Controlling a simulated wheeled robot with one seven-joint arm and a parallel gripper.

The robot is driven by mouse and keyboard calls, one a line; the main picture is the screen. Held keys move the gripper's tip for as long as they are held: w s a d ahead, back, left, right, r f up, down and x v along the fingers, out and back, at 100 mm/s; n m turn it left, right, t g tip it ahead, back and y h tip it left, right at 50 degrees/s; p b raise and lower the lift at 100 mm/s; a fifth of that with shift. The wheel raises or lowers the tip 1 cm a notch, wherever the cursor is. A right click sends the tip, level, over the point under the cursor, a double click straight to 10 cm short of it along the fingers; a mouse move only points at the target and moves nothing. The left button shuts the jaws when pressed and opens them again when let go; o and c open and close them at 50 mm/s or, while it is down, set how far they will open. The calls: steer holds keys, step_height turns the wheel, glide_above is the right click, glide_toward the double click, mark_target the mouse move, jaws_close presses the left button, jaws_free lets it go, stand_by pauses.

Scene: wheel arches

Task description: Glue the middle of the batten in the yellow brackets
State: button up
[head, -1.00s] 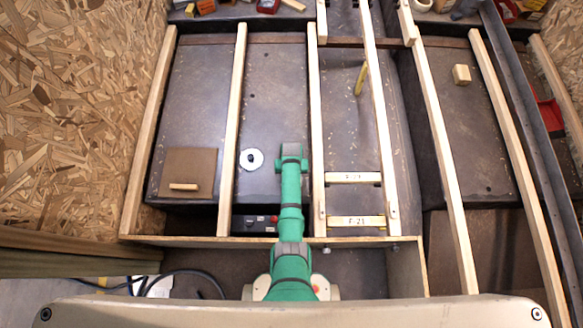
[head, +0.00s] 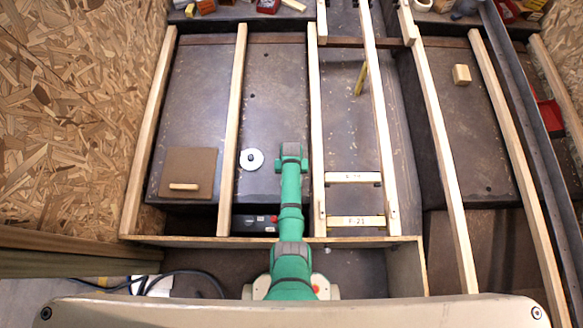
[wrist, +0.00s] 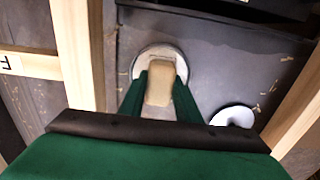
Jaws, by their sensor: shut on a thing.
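In the wrist view my gripper (wrist: 159,85) has its green fingers shut on a tan, rounded block-like thing (wrist: 160,70). A round pale disc or pot (wrist: 153,50) shows behind it; I cannot tell whether they touch. In the head view my green arm (head: 291,195) hides the gripper. To its right, a batten labelled F-21 (head: 356,222) spans two long rails, with yellowish ends; its brackets are too small to make out. A batten with a partial label (wrist: 30,64) shows at the left in the wrist view.
Long wooden rails (head: 233,120) run front to back on both sides of my arm. A white disc with a dark centre (head: 251,159) lies left of the arm. A brown board (head: 187,165) with a small wooden strip lies further left. A yellow stick (head: 361,79) lies further back.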

steer(key=shift+r, duration=3.45)
